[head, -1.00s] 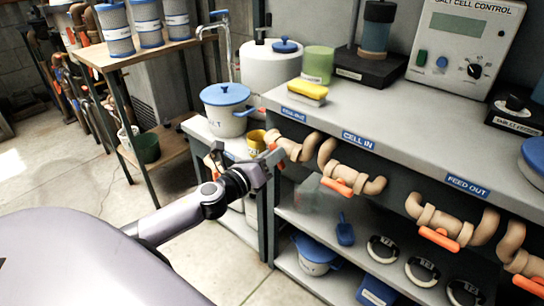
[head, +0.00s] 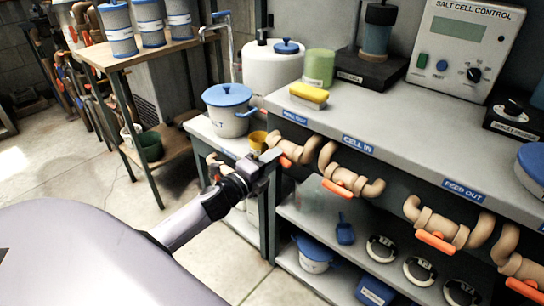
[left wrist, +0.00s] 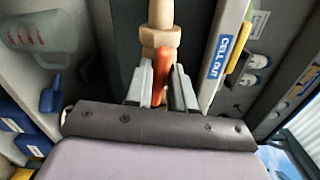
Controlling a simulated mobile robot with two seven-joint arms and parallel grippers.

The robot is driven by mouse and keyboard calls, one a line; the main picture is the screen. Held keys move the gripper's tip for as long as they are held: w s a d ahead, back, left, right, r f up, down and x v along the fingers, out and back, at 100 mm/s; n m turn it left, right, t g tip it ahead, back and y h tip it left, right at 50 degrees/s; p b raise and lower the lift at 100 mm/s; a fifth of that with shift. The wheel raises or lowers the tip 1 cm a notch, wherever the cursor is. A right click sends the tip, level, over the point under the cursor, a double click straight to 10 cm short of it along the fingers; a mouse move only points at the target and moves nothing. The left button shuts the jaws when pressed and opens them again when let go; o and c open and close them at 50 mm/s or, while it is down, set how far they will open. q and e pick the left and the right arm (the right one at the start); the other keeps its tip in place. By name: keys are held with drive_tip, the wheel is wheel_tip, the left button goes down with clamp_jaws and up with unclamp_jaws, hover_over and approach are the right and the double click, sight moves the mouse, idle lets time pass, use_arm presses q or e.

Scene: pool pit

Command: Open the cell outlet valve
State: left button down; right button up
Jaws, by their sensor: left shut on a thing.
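The cell outlet valve (head: 309,146) is a tan pipe fitting under the counter's front edge, below a blue label that reads CELL OUT in the left wrist view (left wrist: 222,57). Its orange lever (left wrist: 160,78) lies between the fingers of my left gripper (left wrist: 161,90). The gripper is shut on the lever. In the head view my left gripper (head: 268,158) reaches the valve from the lower left and hides part of it; a bit of orange shows just right of the fingers. My right gripper is not in view.
The CELL IN valve (head: 343,180) and FEED OUT valve (head: 436,229), both with orange levers, sit along the same edge to the right. A blue-lidded pot (head: 229,113) stands behind my gripper. A lower shelf holds a blue scoop (head: 345,229) and several rings.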

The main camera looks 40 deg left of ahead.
use_arm(q)
drive_tip(key=shift+n, duration=1)
drive_tip(key=c, duration=1.1)
unclamp_jaws()
drive_tip(key=shift+s+a+p, duration=0.15)
drive_tip(key=shift+s+p, duration=0.05)
drive_tip(key=shift+s, duration=1.6)
drive_tip(key=shift+s+a+p, duration=0.15)
drive_tip(key=shift+s+p, duration=0.05)
drive_tip(key=shift+s, duration=1.55)
